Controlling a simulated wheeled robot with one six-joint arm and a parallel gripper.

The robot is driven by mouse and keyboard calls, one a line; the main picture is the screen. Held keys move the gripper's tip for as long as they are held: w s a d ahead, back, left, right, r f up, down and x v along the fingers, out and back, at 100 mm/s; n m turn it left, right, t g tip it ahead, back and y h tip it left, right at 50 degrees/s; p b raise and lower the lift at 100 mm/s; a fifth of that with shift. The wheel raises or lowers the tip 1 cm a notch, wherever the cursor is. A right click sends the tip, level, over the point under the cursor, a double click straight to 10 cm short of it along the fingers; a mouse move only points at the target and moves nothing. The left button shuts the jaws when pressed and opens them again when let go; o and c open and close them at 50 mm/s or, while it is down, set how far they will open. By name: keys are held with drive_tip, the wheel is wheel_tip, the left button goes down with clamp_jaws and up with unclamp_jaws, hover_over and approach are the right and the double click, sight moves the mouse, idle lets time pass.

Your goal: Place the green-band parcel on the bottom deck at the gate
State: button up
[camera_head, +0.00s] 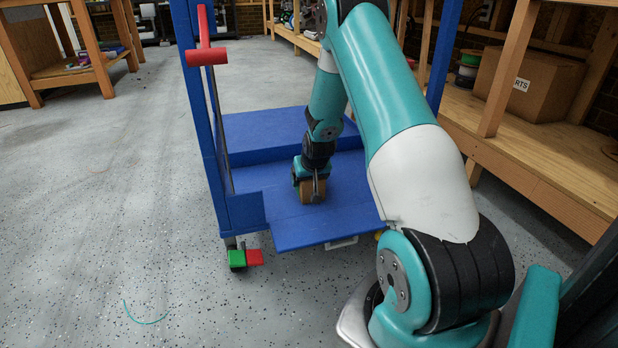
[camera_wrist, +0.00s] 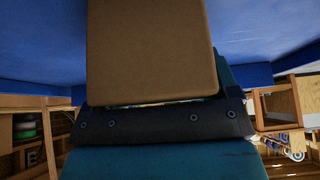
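A tan parcel (camera_head: 311,191) is at my gripper (camera_head: 312,180), low over the blue cart's bottom deck (camera_head: 345,178), near its front. My gripper points down, with a dark finger against the parcel's near side, and looks shut on it. In the wrist view the parcel (camera_wrist: 150,50) fills the upper middle, close against the gripper body. No green band shows on its visible faces. I cannot tell whether the parcel touches the deck. A blue flap (camera_head: 310,229) lies lowered at the cart's open front.
A red handle (camera_head: 206,56) is on the cart's left post (camera_head: 196,100). A green and red caster pedal (camera_head: 244,258) sits below. A wooden shelf (camera_head: 545,150) with a cardboard box (camera_head: 528,84) stands to the right. The floor at left is mostly clear, with a thin teal strand (camera_head: 145,320).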

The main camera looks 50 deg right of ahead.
drive_tip(key=shift+o, duration=1.3)
drive_tip(key=shift+r, duration=0.1)
drive_tip(key=p+v, duration=0.7)
drive_tip(key=v, duration=0.5)
